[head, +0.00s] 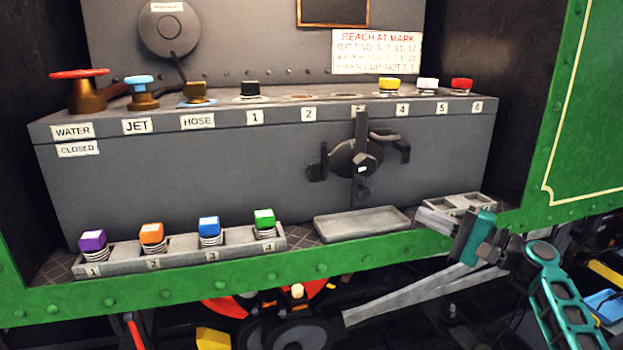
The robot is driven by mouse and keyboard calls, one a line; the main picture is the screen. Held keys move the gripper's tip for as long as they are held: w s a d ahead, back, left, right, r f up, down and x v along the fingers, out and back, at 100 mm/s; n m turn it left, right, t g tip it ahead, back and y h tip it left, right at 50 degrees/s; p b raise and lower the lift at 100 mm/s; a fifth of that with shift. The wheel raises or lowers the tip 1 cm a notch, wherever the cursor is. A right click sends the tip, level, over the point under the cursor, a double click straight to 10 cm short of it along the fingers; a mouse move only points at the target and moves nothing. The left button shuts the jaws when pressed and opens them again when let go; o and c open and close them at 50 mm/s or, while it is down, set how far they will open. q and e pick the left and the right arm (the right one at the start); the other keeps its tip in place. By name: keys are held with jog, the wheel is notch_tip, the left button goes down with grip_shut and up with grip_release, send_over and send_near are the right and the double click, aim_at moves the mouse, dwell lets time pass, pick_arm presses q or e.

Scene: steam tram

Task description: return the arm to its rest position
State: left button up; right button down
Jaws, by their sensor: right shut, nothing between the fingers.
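My right arm (552,285) comes in from the lower right, teal and grey. My right gripper (438,221) is at the front right of the tram's ledge, in front of a small grey tray (470,202) that it partly hides. Its fingers are shut with nothing between them. I cannot tell whether it touches the tray. My left gripper is not in view.
A grey box carries a red wheel (80,74), a blue-topped valve (141,92) and several capped plugs. A rack (180,255) with coloured caps and an empty tray (361,224) stand on the ledge. A dark latch (356,158) projects from the box. Green panels border the recess.

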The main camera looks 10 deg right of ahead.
jog(key=s+a+f+n+g+h+p, duration=0.25)
jog(key=s+a+f+h, duration=0.2)
jog(key=f, duration=0.55)
jog(key=s+a+f+n+g+h+p, duration=0.2)
jog(key=s+a+f+n+h+p, duration=0.3)
jog(key=f, duration=0.6)
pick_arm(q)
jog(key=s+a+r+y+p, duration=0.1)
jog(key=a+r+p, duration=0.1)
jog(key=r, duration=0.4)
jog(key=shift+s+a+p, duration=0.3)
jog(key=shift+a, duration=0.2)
pick_arm(e)
jog(key=s+a+n, duration=0.3)
jog(key=s, duration=0.5)
jog(key=s+a+n+h, duration=0.1)
jog(key=s+a+n, duration=0.2)
jog(key=s, duration=0.6)
jog(key=shift+s+r+n+t, duration=0.25)
jog(key=shift+s+n+t, duration=0.05)
jog(key=shift+n+t, duration=0.05)
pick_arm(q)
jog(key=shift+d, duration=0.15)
pick_arm(e)
jog(key=c, duration=1.8)
grip_release()
jog(key=shift+c, duration=0.2)
